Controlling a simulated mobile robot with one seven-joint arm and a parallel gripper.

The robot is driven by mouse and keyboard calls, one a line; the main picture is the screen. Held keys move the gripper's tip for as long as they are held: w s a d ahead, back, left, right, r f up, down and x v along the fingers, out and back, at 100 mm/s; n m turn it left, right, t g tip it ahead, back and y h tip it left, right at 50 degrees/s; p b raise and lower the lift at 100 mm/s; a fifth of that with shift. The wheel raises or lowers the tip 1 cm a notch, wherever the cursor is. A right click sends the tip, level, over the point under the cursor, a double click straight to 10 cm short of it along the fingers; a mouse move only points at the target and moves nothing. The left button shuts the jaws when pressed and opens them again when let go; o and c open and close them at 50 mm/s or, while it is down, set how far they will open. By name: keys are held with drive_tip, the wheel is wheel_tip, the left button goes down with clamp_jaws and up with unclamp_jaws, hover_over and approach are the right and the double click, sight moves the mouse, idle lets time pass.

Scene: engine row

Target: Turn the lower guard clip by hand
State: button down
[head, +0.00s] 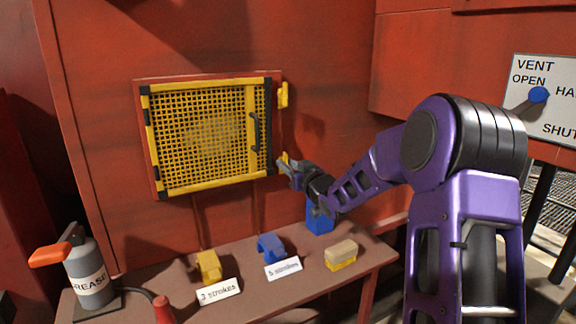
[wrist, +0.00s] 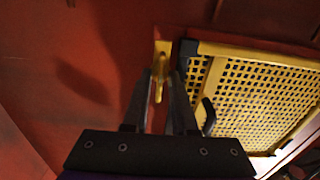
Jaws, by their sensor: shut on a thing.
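The yellow lower guard clip (wrist: 160,75) is at the corner of the mesh guard in the wrist view, between the fingertips of my gripper (wrist: 160,85). In the head view my gripper (head: 287,165) is at the guard's lower right corner, shut on the lower clip, which is mostly hidden there. The guard (head: 205,140) is a yellow frame with mesh, closed against the red wall, with a dark handle (head: 254,132) on its right side. The upper guard clip (head: 283,95) is yellow and stands upright beside the upper right edge.
A brown bench (head: 350,260) stands below. On it are a grease can (head: 92,280), a yellow block (head: 208,266), a blue block (head: 271,246), strokes labels and a tan-and-yellow brush-like block (head: 341,254). A vent panel (head: 550,110) is at the right.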

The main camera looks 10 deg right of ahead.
drive_tip(key=shift+r, duration=0.1)
drive_tip(key=c, duration=1)
unclamp_jaws()
drive_tip(key=shift+w+a, duration=0.1)
drive_tip(key=p+v, duration=0.1)
drive_tip(key=v, duration=1.6)
drive_tip(key=shift+s, duration=0.2)
